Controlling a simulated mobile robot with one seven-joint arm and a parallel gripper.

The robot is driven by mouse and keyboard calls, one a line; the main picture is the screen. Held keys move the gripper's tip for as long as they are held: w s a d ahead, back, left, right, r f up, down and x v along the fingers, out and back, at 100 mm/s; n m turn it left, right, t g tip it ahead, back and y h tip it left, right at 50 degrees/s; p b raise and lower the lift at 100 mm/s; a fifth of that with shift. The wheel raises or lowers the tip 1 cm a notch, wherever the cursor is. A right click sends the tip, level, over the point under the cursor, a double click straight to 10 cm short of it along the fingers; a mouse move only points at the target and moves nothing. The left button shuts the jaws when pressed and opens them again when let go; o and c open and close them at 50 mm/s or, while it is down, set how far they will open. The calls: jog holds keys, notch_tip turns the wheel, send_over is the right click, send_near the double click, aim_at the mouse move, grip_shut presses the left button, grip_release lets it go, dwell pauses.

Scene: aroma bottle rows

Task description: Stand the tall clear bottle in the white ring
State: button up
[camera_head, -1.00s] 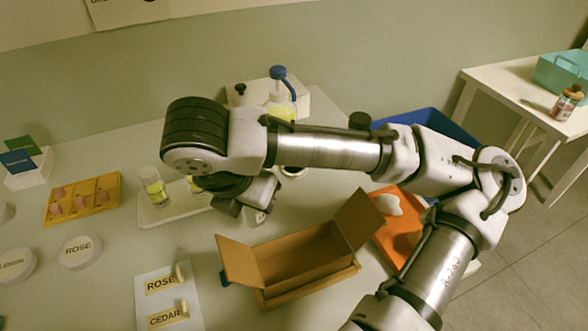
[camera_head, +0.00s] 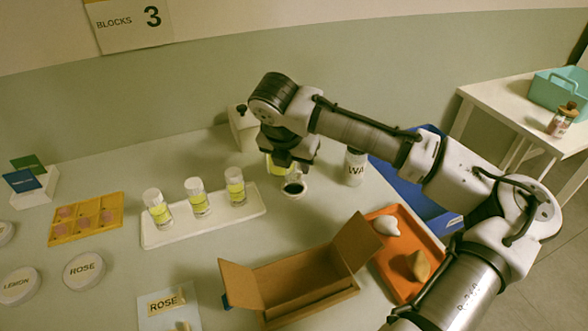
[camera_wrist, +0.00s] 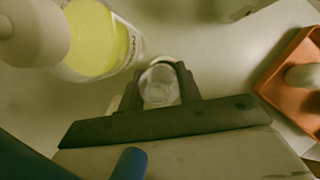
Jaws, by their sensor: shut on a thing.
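In the wrist view, my gripper (camera_wrist: 160,88) is shut on a round, clear, glassy thing (camera_wrist: 160,85), seen end-on between the fingers. It looks like the clear bottle, but its height does not show. In the head view my gripper (camera_head: 290,165) points down at the back of the table and hides most of what it holds. A small white ring (camera_head: 304,190) with a dark middle shows just below the gripper. I cannot tell whether the held thing touches the ring.
A vessel with yellow liquid (camera_wrist: 95,40) stands close beside my gripper. Several yellow-filled vials (camera_head: 198,200) stand on a white tray (camera_head: 160,237). A bottle marked "WA" (camera_head: 355,168) is right of the gripper. An open cardboard box (camera_head: 300,270) and orange tray (camera_head: 432,240) lie in front.

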aim_at(294, 172)
jog(key=shift+f, duration=1.45)
jog(key=shift+f, duration=0.2)
jog(key=o, duration=1.1)
jog(key=shift+r, duration=0.15)
jog(key=v, duration=1.2)
jog(key=shift+b, duration=0.4)
